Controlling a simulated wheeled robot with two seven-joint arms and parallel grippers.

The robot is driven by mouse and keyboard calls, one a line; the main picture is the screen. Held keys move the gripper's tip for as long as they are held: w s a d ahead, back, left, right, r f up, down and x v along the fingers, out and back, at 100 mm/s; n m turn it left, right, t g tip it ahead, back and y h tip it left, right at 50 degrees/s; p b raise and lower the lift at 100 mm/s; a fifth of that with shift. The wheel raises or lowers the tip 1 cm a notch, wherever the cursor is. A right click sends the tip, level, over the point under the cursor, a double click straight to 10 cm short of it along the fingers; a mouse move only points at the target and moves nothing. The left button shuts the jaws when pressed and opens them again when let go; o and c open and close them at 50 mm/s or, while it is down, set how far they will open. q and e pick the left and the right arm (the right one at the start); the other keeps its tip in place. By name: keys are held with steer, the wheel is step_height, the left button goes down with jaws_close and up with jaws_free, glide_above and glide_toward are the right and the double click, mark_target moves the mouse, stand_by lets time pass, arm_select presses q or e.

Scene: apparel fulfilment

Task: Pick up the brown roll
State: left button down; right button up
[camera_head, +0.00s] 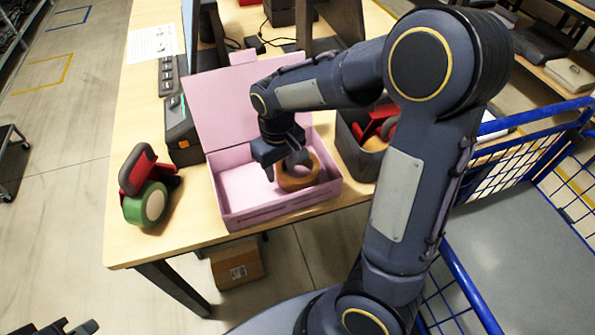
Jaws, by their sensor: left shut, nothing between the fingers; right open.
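The brown roll (298,183) lies inside the open pink box (252,212), toward the right of its floor. My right gripper (283,168) points down into the box, open, with its fingers at the roll's upper left edge. One finger overlaps the roll in the picture; I cannot tell whether it touches. The gripper and wrist hide part of the roll and the box floor. My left gripper (72,327) shows only partly at the bottom left corner, shut and empty, away from the table.
A tape dispenser with green tape (146,203) stands left of the box. A dark bin (355,150) with red items is close on the right. The box's raised lid (225,100) stands behind. A blue wire cart (500,230) is at the right.

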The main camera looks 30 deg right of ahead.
mark_target(282, 174)
step_height(282, 174, down, 4)
steer(key=shift+s+d, duration=0.1)
steer(key=shift+s, duration=0.05)
jaws_close()
